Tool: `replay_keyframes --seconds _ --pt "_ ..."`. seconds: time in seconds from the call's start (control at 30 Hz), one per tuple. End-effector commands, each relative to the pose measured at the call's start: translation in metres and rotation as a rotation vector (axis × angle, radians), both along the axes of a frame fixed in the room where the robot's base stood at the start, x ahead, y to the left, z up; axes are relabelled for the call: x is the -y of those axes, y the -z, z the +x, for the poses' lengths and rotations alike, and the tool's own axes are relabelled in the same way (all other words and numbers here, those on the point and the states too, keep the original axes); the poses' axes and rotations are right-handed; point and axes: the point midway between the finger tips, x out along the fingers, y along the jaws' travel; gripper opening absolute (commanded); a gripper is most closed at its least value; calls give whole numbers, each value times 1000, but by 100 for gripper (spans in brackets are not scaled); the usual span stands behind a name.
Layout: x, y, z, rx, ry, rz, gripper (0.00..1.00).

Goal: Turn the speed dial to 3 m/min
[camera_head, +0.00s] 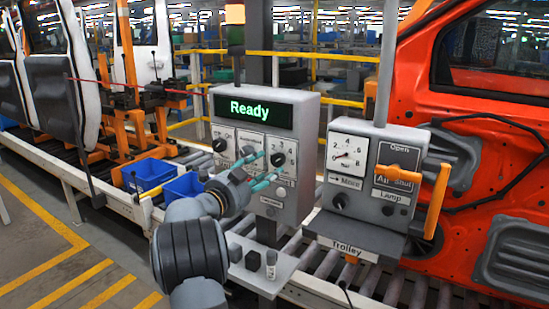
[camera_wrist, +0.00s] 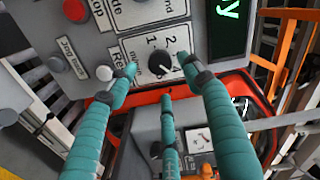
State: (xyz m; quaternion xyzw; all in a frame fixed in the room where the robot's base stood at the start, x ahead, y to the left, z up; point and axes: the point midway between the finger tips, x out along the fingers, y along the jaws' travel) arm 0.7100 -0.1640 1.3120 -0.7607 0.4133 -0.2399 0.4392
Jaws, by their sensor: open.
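The speed dial (camera_head: 278,159) is a black knob on a white numbered plate, on the right of the grey control box below its green "Ready" display. In the wrist view the dial (camera_wrist: 158,64) appears between my fingertips, with the numbers 1 and 2 and "m/min" visible beside it. The pointer setting is too small to read surely. My gripper (camera_head: 262,170) has teal fingers and is open in front of the dial. In the wrist view the gripper (camera_wrist: 157,72) has two fingers on either side of the knob and a third below. I cannot tell whether they touch it.
Another black knob (camera_head: 219,145) sits at the left of the box. A red button (camera_wrist: 75,10) and a white button (camera_wrist: 104,73) are near my fingers. The trolley box (camera_head: 372,165), with gauge and orange handle, stands to the right before an orange door (camera_head: 478,120). Blue bins (camera_head: 148,173) stand left.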

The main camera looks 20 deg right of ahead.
Motion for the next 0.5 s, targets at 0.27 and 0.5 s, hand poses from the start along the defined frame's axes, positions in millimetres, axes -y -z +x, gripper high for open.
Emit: replay_keyframes --seconds 0.27,0.5 --pt "39 -3 26 -2 0 1 50" --pt "51 0 34 -1 -2 2 50"
